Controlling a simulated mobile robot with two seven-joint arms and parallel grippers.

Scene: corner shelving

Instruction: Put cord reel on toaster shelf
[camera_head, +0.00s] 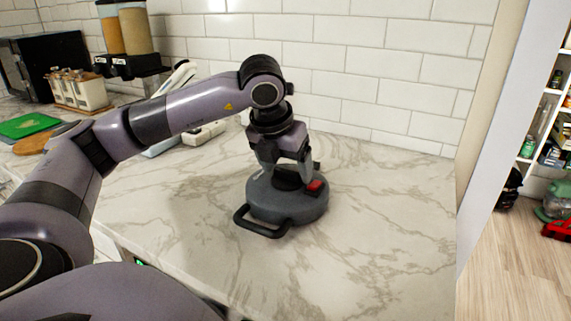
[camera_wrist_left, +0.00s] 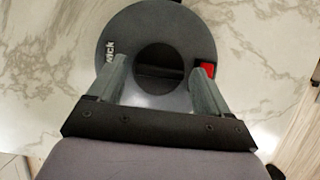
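The cord reel (camera_head: 290,203) is a round grey drum with a black carry handle at its front left and a red switch on its right side. It lies flat on the marble counter. My left gripper (camera_head: 287,172) points down directly over its top. In the left wrist view its fingers (camera_wrist_left: 160,78) are spread apart on either side of the dark round hub of the reel (camera_wrist_left: 120,22). A gap shows between each finger and the hub; whether the tips touch the drum I cannot tell. No toaster can be made out. My right gripper is out of view.
White shelving (camera_head: 545,115) with small goods stands at the far right, past a wall edge. A black appliance (camera_head: 45,68), a container rack (camera_head: 78,90), cereal dispensers (camera_head: 133,35) and a green board (camera_head: 28,125) stand at the left. The counter (camera_head: 385,220) right of the reel is clear.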

